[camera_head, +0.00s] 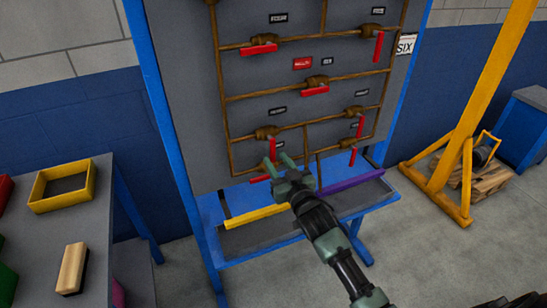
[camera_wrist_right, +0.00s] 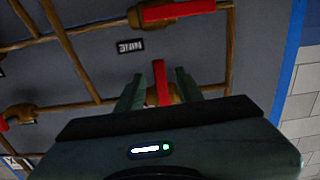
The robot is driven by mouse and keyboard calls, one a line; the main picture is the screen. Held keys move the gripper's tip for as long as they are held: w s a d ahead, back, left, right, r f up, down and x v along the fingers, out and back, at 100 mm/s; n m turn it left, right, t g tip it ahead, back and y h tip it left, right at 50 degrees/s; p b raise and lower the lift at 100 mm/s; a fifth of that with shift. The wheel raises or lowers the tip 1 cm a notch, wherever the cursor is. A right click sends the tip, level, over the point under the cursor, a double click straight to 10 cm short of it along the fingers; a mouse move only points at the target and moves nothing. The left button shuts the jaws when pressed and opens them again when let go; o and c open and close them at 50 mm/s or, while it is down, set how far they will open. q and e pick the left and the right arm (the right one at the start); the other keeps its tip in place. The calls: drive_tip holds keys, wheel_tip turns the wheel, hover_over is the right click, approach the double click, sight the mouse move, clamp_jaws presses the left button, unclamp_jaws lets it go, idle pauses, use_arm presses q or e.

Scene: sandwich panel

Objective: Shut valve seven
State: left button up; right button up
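My right gripper (camera_head: 278,159) is at the lower left of the pipe panel (camera_head: 185,95). Its fingers stand open on either side of a red handle (camera_wrist_right: 160,82), with gaps showing on both sides. This handle stands across its brown pipe, and it shows in the head view hanging down (camera_head: 272,149) from its valve body (camera_head: 265,132). The small label above that valve (camera_head: 278,111) is too blurred to read, so I cannot tell its number. A label reading NINE (camera_wrist_right: 130,46) sits near the valve with a horizontal handle (camera_wrist_right: 178,10). My left gripper is out of view.
Other red-handled valves (camera_head: 315,90) stick out from the panel, several with handles across their pipes. A blue ledge with a yellow strip (camera_head: 255,216) and a purple strip (camera_head: 352,181) lies below. A grey table (camera_head: 95,225) stands left, a yellow frame (camera_head: 470,125) right.

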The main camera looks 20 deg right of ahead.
drive_tip(key=s, duration=0.4)
drive_tip(key=shift+s+d, duration=0.1)
drive_tip(key=shift+s, duration=0.2)
drive_tip(key=s+f+g, duration=0.3)
drive_tip(key=s+f, duration=0.2)
drive_tip(key=f, duration=0.8)
drive_tip(key=s+f+g, duration=0.3)
drive_tip(key=s+f, duration=0.3)
drive_tip(key=f, duration=0.6)
drive_tip(key=s+f+g, duration=0.3)
drive_tip(key=s+f, duration=0.2)
drive_tip(key=f, duration=0.8)
drive_tip(key=s+f+g, duration=0.2)
drive_tip(key=s+f, duration=0.4)
drive_tip(key=s, duration=0.6)
drive_tip(key=s+a+f+n+g, duration=0.1)
drive_tip(key=s+f+g, duration=0.2)
drive_tip(key=s, duration=0.9)
drive_tip(key=s+f+g, duration=0.3)
drive_tip(key=s+f, duration=0.7)
drive_tip(key=s, duration=0.2)
drive_tip(key=shift+s+a+n+h, duration=0.25)
drive_tip(key=shift+s+n+h, duration=0.05)
drive_tip(key=shift+s+n, duration=0.1)
